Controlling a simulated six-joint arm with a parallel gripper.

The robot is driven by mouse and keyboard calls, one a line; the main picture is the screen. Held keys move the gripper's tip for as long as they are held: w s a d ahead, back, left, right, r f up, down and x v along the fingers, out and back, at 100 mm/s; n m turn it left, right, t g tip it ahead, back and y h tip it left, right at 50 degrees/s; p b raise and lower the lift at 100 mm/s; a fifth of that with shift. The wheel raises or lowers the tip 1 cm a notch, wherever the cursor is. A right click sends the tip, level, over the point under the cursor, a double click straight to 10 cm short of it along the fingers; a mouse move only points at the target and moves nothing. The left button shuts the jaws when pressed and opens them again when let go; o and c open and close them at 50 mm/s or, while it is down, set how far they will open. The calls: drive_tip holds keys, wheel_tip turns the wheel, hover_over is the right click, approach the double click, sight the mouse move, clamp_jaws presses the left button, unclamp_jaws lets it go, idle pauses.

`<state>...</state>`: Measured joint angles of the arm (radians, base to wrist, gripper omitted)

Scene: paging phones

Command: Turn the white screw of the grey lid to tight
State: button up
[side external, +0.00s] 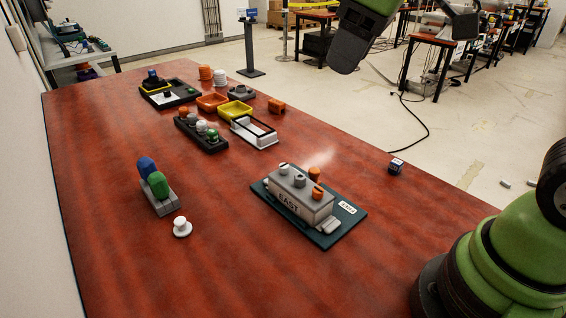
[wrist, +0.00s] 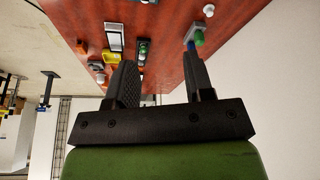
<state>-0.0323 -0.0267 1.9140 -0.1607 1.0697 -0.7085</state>
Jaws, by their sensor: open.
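The grey lid (side external: 298,202), marked EAST, sits on a dark teal plate (side external: 342,222) in the side external view. Along its top stand a white screw (side external: 283,169), a grey screw (side external: 300,181) and an orange screw (side external: 317,193). Another orange knob (side external: 314,173) shows behind the lid. How far the white screw is turned in cannot be told. My gripper (wrist: 160,68) is open and empty in the wrist view, its two dark fingers apart. In the side external view its dark end (side external: 351,48) hangs high at the top, well away from the lid.
A loose white knob (side external: 182,228) and a grey block with blue and green knobs (side external: 159,190) lie left of the lid. A black holder with knobs (side external: 201,135), a white-framed tray (side external: 254,133) and yellow bin (side external: 236,111) stand farther back. The table's front left is clear.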

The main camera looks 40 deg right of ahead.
drive_tip(key=w+f+n+g, duration=0.2)
drive_tip(key=w+f+n, duration=0.3)
drive_tip(key=w+f, duration=0.25)
drive_tip(key=n+g+h, duration=0.1)
drive_tip(key=n+g, duration=0.1)
drive_tip(key=n, duration=0.3)
hover_over(283, 165)
wheel_tip(283, 165, down, 8)
drive_tip(key=shift+f, duration=0.25)
wheel_tip(283, 165, down, 9)
drive_tip(key=shift+f, duration=0.1)
clamp_jaws()
